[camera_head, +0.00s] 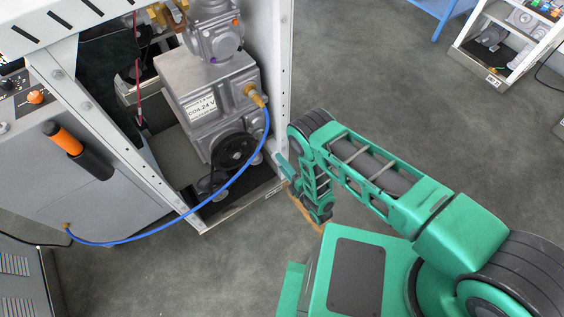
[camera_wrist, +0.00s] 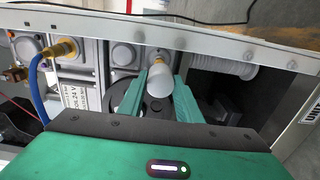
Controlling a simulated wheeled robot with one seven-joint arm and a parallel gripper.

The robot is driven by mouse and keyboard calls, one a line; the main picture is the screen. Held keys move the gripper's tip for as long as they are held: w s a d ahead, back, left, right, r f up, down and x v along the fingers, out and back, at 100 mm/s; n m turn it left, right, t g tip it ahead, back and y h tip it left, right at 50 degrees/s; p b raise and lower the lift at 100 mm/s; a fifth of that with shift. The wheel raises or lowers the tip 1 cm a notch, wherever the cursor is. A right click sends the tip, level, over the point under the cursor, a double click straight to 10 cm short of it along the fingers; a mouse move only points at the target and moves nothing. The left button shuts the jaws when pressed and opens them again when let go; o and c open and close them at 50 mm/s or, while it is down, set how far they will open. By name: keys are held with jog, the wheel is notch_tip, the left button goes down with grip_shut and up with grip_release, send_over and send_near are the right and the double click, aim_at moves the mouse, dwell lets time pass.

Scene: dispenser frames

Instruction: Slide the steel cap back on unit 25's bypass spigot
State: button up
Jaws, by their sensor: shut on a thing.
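My gripper shows in the wrist view (camera_wrist: 160,82), its two green fingers shut on a pale, rounded cylinder, which looks like the steel cap (camera_wrist: 160,76). I cannot tell whether cap and fitting touch. In the head view my gripper (camera_head: 284,172) is at the open frame's right front post, and the cap is not clear there. The grey pump unit (camera_head: 205,85) stands inside the frame, with a label that seems to read COIL 24 V. No unit number is readable on it.
A blue hose (camera_head: 228,186) loops from a brass fitting (camera_head: 256,95) on the pump to the grey cabinet (camera_head: 95,190). The frame's white post (camera_head: 279,70) stands close beside my gripper. A black pulley (camera_head: 234,151) is low on the pump. Open floor (camera_head: 370,80) lies to the right.

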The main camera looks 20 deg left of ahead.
aim_at(264, 142)
jog(key=shift+s+a, duration=0.15)
jog(key=shift+a, duration=0.1)
jog(key=shift+w+a, duration=0.35)
jog(key=shift+x, duration=1.75)
jog(key=shift+w+a, duration=0.4)
jog(key=shift+w, duration=0.1)
jog(key=shift+x, duration=2.8)
jog(key=o, duration=1.1)
jog(key=shift+s+d, duration=0.1)
jog(key=shift+d, duration=0.05)
jog(key=v, duration=1)
jog(key=shift+s+d, duration=0.1)
jog(key=shift+d, duration=0.1)
